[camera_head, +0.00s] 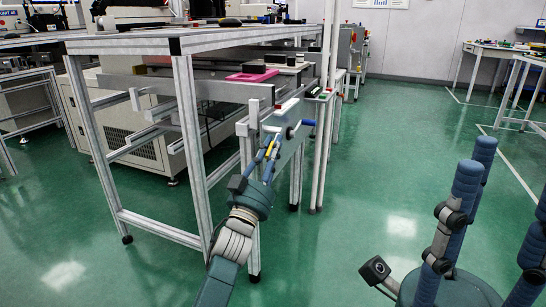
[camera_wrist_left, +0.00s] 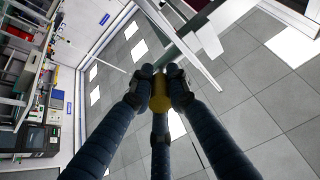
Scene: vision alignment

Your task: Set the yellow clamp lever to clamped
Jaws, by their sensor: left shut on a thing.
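The yellow clamp lever (camera_wrist_left: 160,92) shows between the dark blue fingers of my left gripper (camera_wrist_left: 158,80) in the left wrist view. The fingers are closed around it and hide part of it. In the head view my left gripper (camera_head: 268,152) reaches up to the metal frame at the near end of the workbench, and a small strip of yellow (camera_head: 270,145) shows at its fingers. The exact angle of the lever is hard to tell. My right gripper (camera_head: 475,215) is at the lower right, its fingers spread and empty, far from the lever.
The workbench (camera_head: 185,42) has metal legs and a frame beside my left arm. A pink tray (camera_head: 252,75) lies on its lower shelf. A small blue handle (camera_head: 308,122) sits right of my left gripper. Green floor is clear to the right, with another table (camera_head: 500,47) at the back right.

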